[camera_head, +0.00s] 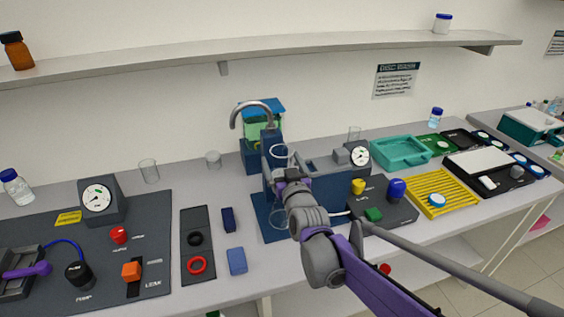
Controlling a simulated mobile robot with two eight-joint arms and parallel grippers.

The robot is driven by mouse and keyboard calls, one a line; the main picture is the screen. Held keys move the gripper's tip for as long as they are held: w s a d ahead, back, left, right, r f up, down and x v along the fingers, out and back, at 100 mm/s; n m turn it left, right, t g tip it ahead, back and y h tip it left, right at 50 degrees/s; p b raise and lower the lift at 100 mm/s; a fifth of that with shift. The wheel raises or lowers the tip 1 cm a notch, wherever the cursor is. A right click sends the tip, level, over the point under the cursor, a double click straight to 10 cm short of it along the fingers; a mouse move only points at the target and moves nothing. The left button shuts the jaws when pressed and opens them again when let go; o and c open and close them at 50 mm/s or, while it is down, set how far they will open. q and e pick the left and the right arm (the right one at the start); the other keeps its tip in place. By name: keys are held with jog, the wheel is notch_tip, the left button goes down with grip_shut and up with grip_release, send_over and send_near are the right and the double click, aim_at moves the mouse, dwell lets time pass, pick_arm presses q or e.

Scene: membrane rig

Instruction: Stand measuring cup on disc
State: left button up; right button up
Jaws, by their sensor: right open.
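Several clear cups stand on the bench, and I cannot tell which is the measuring cup. One clear cup (149,171) stands upright at the left rear, a shorter one (213,159) is right of it, and another (354,134) is behind the gauge. No disc can be singled out for certain; a small round blue-and-white piece (437,200) lies on the yellow rack. My right gripper (279,180) is open in front of the blue rig (325,190), by its clear rings. Its fingertips are small and partly hidden by the wrist. My left gripper is not in view.
A dark panel (150,215) with a gauge, knobs and a purple lever covers the left bench. Black and red rings (197,265) lie on a dark strip. A teal tray (400,150) and the yellow rack (455,195) are at right. A shelf (150,66) runs above.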

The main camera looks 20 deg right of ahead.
jog(key=shift+s, duration=0.1)
jog(key=s, duration=1)
jog(key=shift+s+b, duration=0.35)
jog(key=s+f+g, duration=1.2)
jog(key=s+f, duration=0.8)
jog(key=s, duration=0.4)
jog(key=shift+s+d+f+g, duration=0.2)
jog(key=shift+s+f+g, duration=0.05)
jog(key=shift+g, duration=0.05)
